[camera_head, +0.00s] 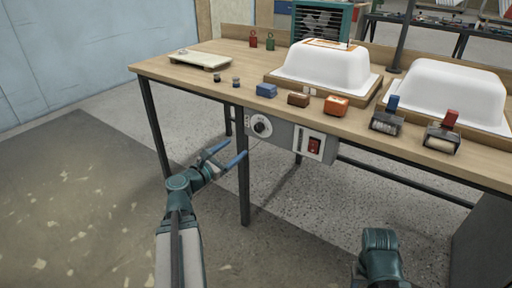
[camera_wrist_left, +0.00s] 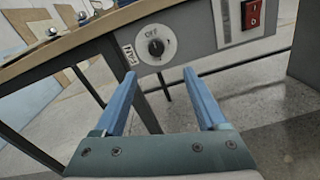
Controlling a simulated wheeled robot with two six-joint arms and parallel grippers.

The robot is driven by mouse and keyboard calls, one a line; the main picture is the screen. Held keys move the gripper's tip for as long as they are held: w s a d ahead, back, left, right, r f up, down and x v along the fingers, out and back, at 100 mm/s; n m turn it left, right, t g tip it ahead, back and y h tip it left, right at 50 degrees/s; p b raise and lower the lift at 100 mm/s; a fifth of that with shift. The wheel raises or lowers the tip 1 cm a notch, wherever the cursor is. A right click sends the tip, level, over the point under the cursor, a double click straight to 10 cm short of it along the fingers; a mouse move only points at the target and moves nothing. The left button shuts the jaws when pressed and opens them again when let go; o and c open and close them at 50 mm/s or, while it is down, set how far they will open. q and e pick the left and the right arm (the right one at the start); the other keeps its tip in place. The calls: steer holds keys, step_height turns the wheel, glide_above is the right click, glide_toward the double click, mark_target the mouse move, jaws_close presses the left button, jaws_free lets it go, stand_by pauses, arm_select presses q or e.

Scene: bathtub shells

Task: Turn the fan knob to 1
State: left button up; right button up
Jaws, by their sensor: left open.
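The fan knob (camera_head: 261,126) is a dark round knob on a white dial, on the grey control panel (camera_head: 285,140) under the table's front edge. In the left wrist view the knob (camera_wrist_left: 156,47) shows the word OFF above it and a FAN label (camera_wrist_left: 130,55) at its left. My left gripper (camera_head: 224,154) is open and empty, to the left of and below the knob, apart from it. In the left wrist view its two blue fingers (camera_wrist_left: 157,82) point toward the panel, with the knob beyond and between them. My right arm shows at the bottom right; its fingers are not visible.
A red switch (camera_head: 314,146) sits on the panel right of the knob. The wooden table (camera_head: 225,85) bears white tub shells (camera_head: 325,66), small blocks and rollers. A table leg (camera_head: 243,180) stands below the knob, close to my left gripper. The floor in front is clear.

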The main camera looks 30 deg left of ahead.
mark_target(257, 130)
arm_select(q)
steer(key=shift+n, duration=0.3)
steer(key=w, duration=1.3)
steer(key=shift+w+d, duration=0.25)
jaws_close()
